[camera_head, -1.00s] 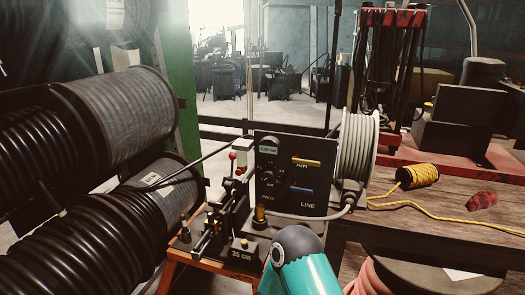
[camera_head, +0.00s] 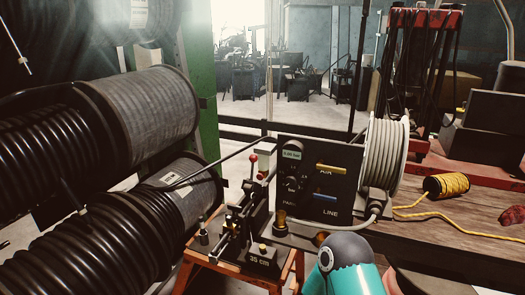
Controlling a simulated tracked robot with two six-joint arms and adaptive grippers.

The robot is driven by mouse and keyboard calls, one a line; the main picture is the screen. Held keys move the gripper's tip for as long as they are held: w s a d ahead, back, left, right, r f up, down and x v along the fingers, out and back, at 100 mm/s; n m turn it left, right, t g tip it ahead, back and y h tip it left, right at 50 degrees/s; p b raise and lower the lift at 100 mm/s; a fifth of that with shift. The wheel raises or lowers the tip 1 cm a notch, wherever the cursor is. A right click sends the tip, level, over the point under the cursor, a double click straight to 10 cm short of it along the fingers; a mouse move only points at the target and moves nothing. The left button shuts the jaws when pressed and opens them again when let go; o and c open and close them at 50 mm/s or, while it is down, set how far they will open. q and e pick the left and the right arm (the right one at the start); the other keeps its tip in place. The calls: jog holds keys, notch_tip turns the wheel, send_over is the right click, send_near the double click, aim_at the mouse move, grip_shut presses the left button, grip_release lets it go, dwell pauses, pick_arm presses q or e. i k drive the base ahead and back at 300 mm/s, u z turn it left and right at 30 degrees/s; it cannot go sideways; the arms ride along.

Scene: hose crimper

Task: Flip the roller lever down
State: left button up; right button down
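A lever with a red ball knob (camera_head: 253,158) stands upright on the measuring machine (camera_head: 240,225), left of the black control panel (camera_head: 320,180). It may be the roller lever; the frame does not label it. A teal arm link of mine with a dark grey rounded joint comes up from the bottom edge, just right of the machine's base. Neither gripper shows, so I cannot see whether either is open or shut. The small metal parts and rollers below the lever are dark and hard to make out.
The black hose runs from the hose reels (camera_head: 150,110) on the left to the machine. A grey cable reel (camera_head: 385,152) stands right of the panel. A yellow cord spool (camera_head: 446,186) lies on the wooden bench (camera_head: 440,238). The machine sits on an orange-brown stand (camera_head: 281,272).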

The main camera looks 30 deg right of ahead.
aim_at(248, 186)
jog(key=i, duration=0.9)
jog(key=u, duration=0.05)
